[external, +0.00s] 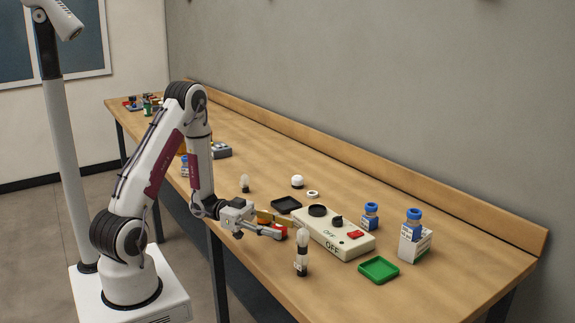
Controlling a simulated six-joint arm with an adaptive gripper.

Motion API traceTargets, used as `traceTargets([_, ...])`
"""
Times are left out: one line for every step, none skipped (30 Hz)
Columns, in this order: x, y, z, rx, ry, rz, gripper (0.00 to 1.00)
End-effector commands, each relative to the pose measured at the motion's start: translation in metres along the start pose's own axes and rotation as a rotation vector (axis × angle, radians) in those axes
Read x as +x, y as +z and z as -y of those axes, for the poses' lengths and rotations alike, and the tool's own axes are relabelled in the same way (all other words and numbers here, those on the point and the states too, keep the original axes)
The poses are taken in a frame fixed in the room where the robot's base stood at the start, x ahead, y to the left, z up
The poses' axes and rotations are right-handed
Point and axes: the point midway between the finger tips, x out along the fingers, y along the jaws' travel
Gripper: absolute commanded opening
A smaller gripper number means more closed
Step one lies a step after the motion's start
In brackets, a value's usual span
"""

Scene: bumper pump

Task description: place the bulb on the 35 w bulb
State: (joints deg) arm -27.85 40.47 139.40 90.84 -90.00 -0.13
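A clear bulb with a dark, labelled base (302,256) stands upright near the front edge of the table. A smaller bulb (245,184) stands farther back, behind my gripper. A round white bulb (297,181) sits toward the back, beside a small white ring (313,194). The wattage markings are too small to read, so I cannot tell which is the 35 W bulb. My gripper (272,226) is low over the front of the table, pointing right, left of the clear bulb and apart from it. Its finger gap is unclear against a yellow and red item (270,218).
A cream switch box (345,241) with black knobs and a red switch lies right of my gripper. A black tray (286,204) is behind, and a green tray (379,269) is front right. Blue-capped bottles (370,218) and a white carton (414,246) stand at right.

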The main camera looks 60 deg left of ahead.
Motion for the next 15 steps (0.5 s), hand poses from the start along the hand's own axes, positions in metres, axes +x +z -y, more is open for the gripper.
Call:
traceTargets([-0.005,0.000,0.001,0.000,-0.003,0.000,0.40])
traceTargets([-0.008,0.000,0.001,0.000,-0.003,0.000,0.40])
traceTargets([-0.012,0.000,0.001,0.000,-0.003,0.000,0.40])
traceTargets([-0.015,0.000,0.001,0.000,-0.003,0.000,0.40])
traceTargets([-0.018,0.000,0.001,0.000,-0.003,0.000,0.40])
traceTargets([-0.022,0.000,0.001,0.000,-0.003,0.000,0.40])
traceTargets([-0.024,0.000,0.001,0.000,-0.003,0.000,0.40])
traceTargets([-0.027,0.000,0.001,0.000,-0.003,0.000,0.40])
traceTargets([-0.031,0.000,0.001,0.000,-0.003,0.000,0.40])
traceTargets([-0.034,0.000,0.001,0.000,-0.003,0.000,0.40])
traceTargets([-0.036,0.000,0.001,0.000,-0.003,0.000,0.40])
traceTargets([-0.040,0.000,0.001,0.000,-0.003,0.000,0.40])
traceTargets([-0.043,0.000,0.001,0.000,-0.003,0.000,0.40])
traceTargets([-0.045,0.000,0.001,0.000,-0.002,0.000,0.40])
traceTargets([-0.048,0.000,0.001,0.000,-0.002,0.000,0.40])
